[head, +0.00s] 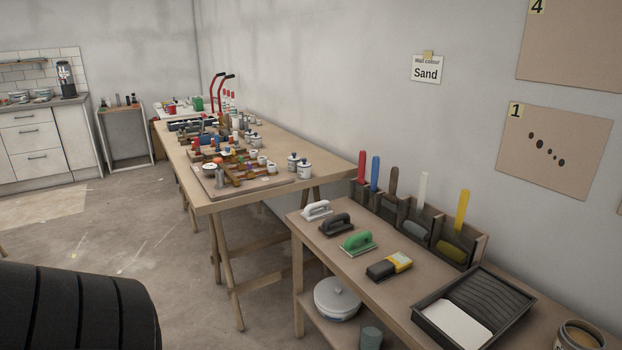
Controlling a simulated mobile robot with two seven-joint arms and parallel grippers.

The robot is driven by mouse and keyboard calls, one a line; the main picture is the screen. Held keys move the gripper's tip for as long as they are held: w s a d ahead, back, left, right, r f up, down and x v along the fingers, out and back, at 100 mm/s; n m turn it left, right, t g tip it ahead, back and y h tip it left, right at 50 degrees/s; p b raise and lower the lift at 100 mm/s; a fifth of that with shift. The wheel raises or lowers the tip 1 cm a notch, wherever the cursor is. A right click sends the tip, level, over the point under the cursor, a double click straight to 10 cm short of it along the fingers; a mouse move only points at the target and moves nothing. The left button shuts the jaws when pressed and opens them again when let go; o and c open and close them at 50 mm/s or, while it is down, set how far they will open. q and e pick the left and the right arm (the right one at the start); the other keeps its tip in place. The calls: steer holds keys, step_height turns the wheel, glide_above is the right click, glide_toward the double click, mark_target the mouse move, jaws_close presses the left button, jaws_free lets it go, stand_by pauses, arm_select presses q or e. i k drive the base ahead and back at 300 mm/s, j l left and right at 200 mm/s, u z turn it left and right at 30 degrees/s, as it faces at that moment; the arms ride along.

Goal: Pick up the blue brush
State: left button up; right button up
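The blue brush (375,173) stands upright in a wooden holder (481,254) with several slots, at the back of the near workbench against the wall. Only its blue handle shows clearly; its lower part is hidden in the holder. A red-handled brush (362,166) stands just left of it and a brown-handled one (393,181) just right. White-handled (423,189) and yellow-handled (462,210) brushes stand further right. Neither of my grippers is in view. A dark ribbed part, likely my arm, fills the lower left corner.
On the near bench (342,262) lie white (317,210), black (337,224) and green (358,243) hand tools, a black-and-yellow block (389,266) and a paint tray (474,309). A cluttered trestle table (323,163) stands beyond. The floor (185,265) at left is clear.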

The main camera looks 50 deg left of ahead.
mark_target(375, 165)
steer(key=k+u, duration=0.1)
steer(key=u, duration=1.15)
steer(key=z, duration=1.35)
steer(key=u, duration=1.35)
steer(key=i+j+u, duration=0.15)
steer(key=i+j, duration=0.25)
steer(key=j, duration=0.25)
steer(key=i+j+u, duration=0.1)
steer(key=i+j, duration=0.35)
steer(key=j, duration=0.15)
steer(key=i+j+u, duration=0.15)
steer(key=i+j, duration=0.3)
steer(key=j, duration=0.15)
